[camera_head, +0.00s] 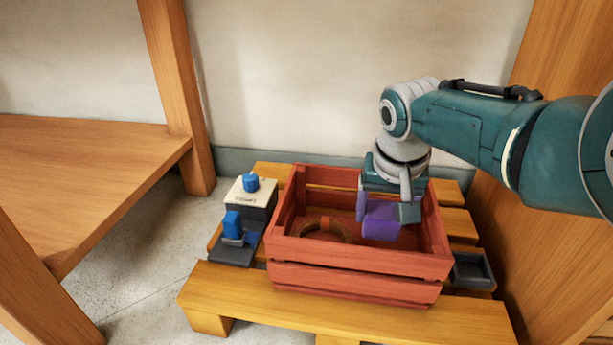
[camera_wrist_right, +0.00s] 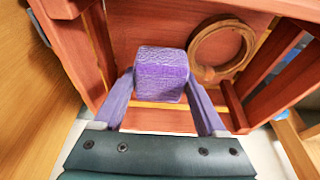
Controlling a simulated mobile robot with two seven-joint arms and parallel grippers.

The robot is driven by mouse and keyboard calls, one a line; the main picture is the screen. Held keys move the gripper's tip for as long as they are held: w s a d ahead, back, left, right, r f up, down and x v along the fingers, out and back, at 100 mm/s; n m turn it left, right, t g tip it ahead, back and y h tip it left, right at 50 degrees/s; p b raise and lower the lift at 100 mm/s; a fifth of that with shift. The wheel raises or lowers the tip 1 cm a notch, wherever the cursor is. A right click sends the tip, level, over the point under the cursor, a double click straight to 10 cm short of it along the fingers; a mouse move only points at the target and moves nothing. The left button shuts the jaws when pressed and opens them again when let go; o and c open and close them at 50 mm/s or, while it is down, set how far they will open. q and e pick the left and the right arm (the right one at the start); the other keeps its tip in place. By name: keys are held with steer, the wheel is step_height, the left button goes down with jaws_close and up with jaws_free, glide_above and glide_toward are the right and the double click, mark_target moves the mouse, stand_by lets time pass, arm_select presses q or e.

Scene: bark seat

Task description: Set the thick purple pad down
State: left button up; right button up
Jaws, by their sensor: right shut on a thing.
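The thick purple pad (camera_head: 381,221) is a textured purple block between the fingers of my right gripper (camera_head: 385,208). In the right wrist view the pad (camera_wrist_right: 161,75) sits between the two purple fingertips of the right gripper (camera_wrist_right: 162,88), which is shut on it. In the head view the gripper and pad are within the opening of a red slatted crate (camera_head: 360,284). I cannot tell whether the pad touches the crate floor. My left gripper is not in view.
A brown ring (camera_head: 322,232) lies in the crate, left of the pad. The crate stands on a yellow wooden pallet (camera_head: 250,296). Left of it are a cream-topped box with a blue knob (camera_head: 251,183) and a blue clamp-like part (camera_head: 234,226). A dark tray (camera_head: 472,270) is at right.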

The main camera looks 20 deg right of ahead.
mark_target(380, 230)
step_height(380, 230, down, 3)
steer(key=shift+f+b, duration=0.1)
steer(key=shift+b, duration=0.95)
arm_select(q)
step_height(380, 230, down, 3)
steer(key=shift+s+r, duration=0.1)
arm_select(e)
steer(key=shift+f, duration=0.45)
steer(key=o, duration=1.2)
steer(key=shift+o, duration=0.2)
steer(key=shift+r, duration=0.15)
